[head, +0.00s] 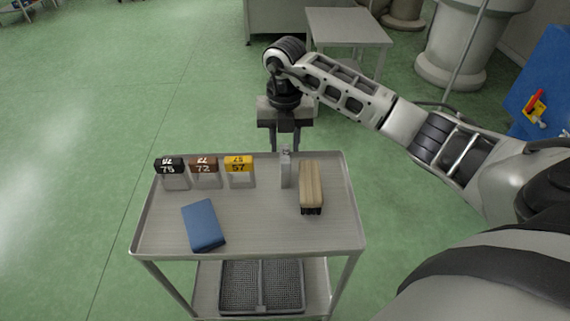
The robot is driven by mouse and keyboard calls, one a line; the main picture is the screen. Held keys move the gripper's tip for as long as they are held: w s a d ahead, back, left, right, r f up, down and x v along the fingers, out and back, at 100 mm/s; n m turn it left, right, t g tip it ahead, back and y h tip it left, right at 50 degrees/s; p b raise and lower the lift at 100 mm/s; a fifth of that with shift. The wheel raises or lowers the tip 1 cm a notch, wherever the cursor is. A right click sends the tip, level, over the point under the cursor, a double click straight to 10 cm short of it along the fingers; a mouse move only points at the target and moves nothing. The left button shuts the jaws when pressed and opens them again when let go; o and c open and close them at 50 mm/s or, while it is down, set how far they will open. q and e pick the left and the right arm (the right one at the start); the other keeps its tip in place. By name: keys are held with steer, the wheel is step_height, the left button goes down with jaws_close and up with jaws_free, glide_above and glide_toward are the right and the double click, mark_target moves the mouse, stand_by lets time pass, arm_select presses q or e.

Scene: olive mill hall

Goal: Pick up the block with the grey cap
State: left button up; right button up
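A narrow grey, upright piece (286,170) stands on the top tray of the cart, right of the yellow-capped block. It looks like the grey-capped block seen edge-on, but no number on it can be read. My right gripper (285,148) is above and just behind it, pointing down. Its two fingers are apart with a gap between them, and I see nothing held. Whether the fingertips reach beside the grey piece's top is hard to tell. My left gripper is not in view.
On the cart's tray (265,238) stand black-capped (170,166), brown-capped (204,165) and yellow-capped (239,164) blocks in a row. A blue book-like item (203,225) lies in front; a wooden brush (311,185) lies close right. A grey table (347,27) stands behind.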

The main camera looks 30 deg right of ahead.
mark_target(285, 152)
steer(key=shift+s+f+p, duration=0.1)
steer(key=shift+f+p, duration=0.4)
steer(key=shift+f, duration=2.35)
jaws_close()
